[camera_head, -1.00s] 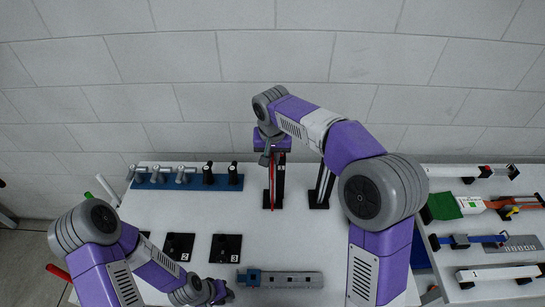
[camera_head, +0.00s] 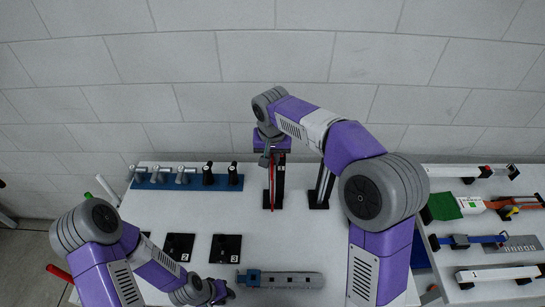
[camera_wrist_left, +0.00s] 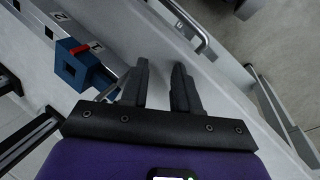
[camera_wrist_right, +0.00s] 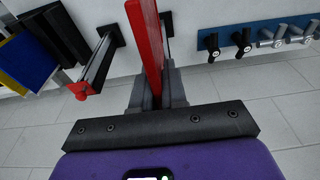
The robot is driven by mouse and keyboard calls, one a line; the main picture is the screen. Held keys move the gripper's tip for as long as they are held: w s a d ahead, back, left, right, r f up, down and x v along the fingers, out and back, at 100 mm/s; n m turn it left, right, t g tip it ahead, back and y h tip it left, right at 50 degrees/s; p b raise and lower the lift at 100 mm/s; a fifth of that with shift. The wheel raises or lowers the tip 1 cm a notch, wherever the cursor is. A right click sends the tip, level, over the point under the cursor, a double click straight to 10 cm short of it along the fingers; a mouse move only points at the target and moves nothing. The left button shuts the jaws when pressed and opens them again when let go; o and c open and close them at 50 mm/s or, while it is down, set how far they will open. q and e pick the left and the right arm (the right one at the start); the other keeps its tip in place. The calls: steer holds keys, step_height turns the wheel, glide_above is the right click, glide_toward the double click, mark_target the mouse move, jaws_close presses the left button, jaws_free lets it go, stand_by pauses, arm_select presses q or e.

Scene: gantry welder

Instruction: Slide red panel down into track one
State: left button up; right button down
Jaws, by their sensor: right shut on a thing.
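The red panel (camera_head: 271,186) is a thin upright strip at the back middle of the table, directly beside the left black track post (camera_head: 280,183). In the right wrist view the red panel (camera_wrist_right: 147,42) stands between the fingers of my right gripper (camera_wrist_right: 157,90), which is shut on it. In the head view my right gripper (camera_head: 268,158) is near the panel's top, partly hidden by its own arm. I cannot tell whether the panel's edge sits in the track's slot. My left gripper (camera_wrist_left: 161,85) is open and empty, low over the table's front.
A second black track post (camera_head: 321,187) stands to the right. A blue rack (camera_head: 186,181) with several clamps and knobs is at the back left. Black numbered plates (camera_head: 226,248) and a grey bar (camera_head: 295,280) with a blue block (camera_head: 250,277) lie in front. A tool shelf (camera_head: 480,222) is at right.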

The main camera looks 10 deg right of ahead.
arm_select(q)
steer(key=shift+f, duration=0.35)
arm_select(e)
steer(key=shift+s+a+f, duration=0.15)
steer(key=shift+s+f, duration=0.05)
steer(key=shift+f, duration=0.1)
